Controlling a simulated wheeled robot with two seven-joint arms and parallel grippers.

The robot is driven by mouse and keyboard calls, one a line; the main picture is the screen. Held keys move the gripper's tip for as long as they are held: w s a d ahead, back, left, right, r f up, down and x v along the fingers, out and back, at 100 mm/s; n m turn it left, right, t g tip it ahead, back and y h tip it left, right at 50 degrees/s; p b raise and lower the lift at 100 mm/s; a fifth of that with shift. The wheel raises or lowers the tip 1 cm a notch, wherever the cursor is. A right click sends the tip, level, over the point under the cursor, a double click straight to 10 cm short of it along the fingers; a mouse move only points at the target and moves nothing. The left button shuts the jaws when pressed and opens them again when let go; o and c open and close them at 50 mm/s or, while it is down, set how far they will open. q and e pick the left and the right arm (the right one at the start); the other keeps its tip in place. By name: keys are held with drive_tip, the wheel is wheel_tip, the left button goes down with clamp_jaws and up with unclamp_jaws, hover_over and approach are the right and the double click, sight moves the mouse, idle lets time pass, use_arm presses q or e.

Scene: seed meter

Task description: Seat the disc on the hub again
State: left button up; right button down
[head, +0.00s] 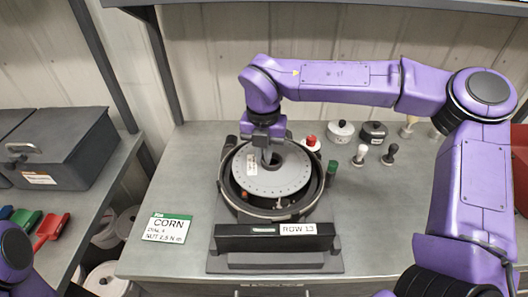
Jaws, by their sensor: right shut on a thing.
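The disc (270,181) is a grey plate with a ring of small holes and a dark centre opening. It lies over the open round dark housing (268,211) of the seed meter in the head view. My right gripper (266,156) comes down from above and is shut on the disc near its centre, at the far side of the opening. The hub is hidden under the disc and fingers. I cannot tell whether the disc touches it. My left gripper is out of view; only part of my left arm shows at the lower left.
The meter's base carries a "ROW 13" label (298,229). A "CORN" card (167,229) lies left of it. A green-topped knob (332,167) stands at the housing's right. Several small knobs and lidded pots (341,132) stand behind right. The bench (372,230) is clear at front right.

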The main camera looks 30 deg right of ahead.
drive_tip(key=shift+f, duration=0.2)
idle(0.5)
drive_tip(key=shift+f+b, duration=0.35)
idle(0.4)
drive_tip(key=shift+f+b, duration=0.3)
drive_tip(key=shift+f, duration=0.2)
drive_tip(key=shift+f, duration=0.1)
drive_tip(key=shift+f, duration=0.3)
drive_tip(key=shift+b, duration=0.3)
